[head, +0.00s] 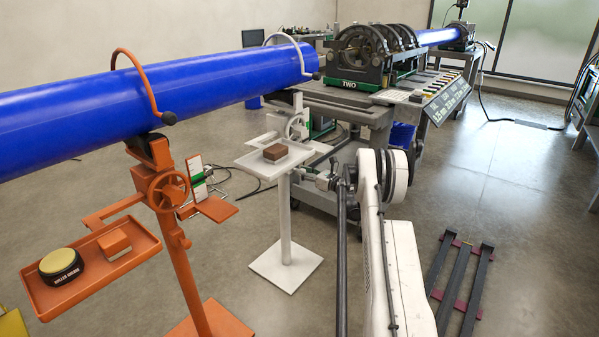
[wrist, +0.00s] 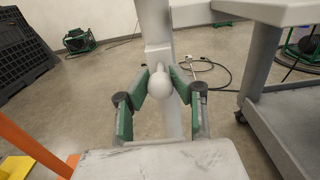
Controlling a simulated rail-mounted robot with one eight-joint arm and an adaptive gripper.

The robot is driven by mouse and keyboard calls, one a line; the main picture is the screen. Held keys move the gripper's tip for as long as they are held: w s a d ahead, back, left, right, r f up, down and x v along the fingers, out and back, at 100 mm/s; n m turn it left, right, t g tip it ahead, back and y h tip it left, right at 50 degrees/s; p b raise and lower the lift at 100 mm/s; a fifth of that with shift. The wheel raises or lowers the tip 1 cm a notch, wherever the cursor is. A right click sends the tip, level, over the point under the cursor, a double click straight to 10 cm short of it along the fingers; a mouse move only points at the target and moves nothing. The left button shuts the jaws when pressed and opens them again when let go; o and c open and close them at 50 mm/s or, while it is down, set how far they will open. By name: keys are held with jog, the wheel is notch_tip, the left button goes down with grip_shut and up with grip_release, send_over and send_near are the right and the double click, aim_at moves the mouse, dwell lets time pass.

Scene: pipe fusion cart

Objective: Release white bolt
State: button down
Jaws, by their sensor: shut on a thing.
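The white bolt (wrist: 158,90) has a rounded white head and sits on the post of the white pipe stand (wrist: 157,22). My gripper (wrist: 162,78) is shut on the bolt, with one green-padded finger on each side of its head. In the head view, my gripper (head: 322,180) is to the right of the white stand (head: 285,222), just below its tray. The bolt is too small or hidden to make out there.
The long blue pipe (head: 200,82) passes above the orange stand (head: 180,250) and the white stand. The white tray (head: 253,164) holds a brown block (head: 276,152). The grey fusion cart (head: 345,98) is close behind my gripper. Cables lie on the floor.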

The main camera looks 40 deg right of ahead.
jog(key=shift+s+d, duration=0.1)
jog(key=shift+s, duration=0.35)
jog(key=c, duration=1.4)
grip_release()
jog(key=shift+c, duration=0.2)
jog(key=shift+s, duration=0.1)
jog(key=v, duration=1.2)
